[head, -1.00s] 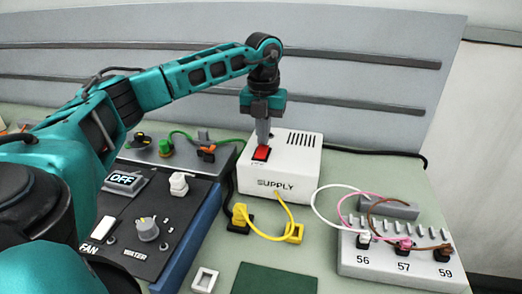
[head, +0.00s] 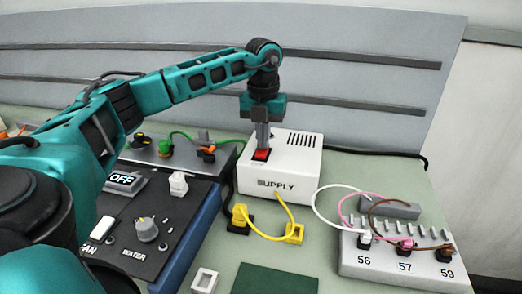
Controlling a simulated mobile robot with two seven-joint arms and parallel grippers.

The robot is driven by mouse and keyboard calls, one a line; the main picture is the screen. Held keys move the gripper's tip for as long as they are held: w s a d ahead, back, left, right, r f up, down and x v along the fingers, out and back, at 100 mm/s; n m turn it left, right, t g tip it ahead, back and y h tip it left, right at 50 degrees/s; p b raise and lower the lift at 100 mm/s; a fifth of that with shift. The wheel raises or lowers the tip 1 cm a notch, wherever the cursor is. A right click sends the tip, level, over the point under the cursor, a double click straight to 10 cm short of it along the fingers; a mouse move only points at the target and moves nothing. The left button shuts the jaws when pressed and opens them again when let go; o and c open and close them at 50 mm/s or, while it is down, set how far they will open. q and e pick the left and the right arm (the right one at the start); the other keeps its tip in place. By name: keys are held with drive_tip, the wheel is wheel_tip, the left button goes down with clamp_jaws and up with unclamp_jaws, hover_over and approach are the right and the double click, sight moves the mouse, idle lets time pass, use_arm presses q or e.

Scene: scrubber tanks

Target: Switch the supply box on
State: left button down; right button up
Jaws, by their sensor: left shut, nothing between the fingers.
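The supply box (head: 280,172) is a white box with "SUPPLY" on its front, standing at the middle of the bench. Its red rocker switch (head: 261,155) is on the top, near the left side. My left gripper (head: 263,147) points straight down, shut and empty, with its fingertips at the far part of the switch. They look to be touching it or just above it; I cannot tell which. The fingers hide part of the switch and its marking. My right gripper is not in view.
A black panel (head: 120,235) with an "OFF" display (head: 125,182), a knob and switches is at left. A yellow cable (head: 262,234) runs in front of the supply box. A terminal block (head: 400,262) with white, pink and brown wires is at right. A grey wall panel (head: 370,90) stands behind.

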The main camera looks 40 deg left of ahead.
use_arm(q)
drive_tip(key=shift+s+f, duration=0.1)
drive_tip(key=shift+f, duration=0.05)
wheel_tip(320, 180, up, 5)
drive_tip(key=p, duration=0.5)
drive_tip(key=shift+r+p, duration=0.35)
drive_tip(key=shift+r, duration=0.7)
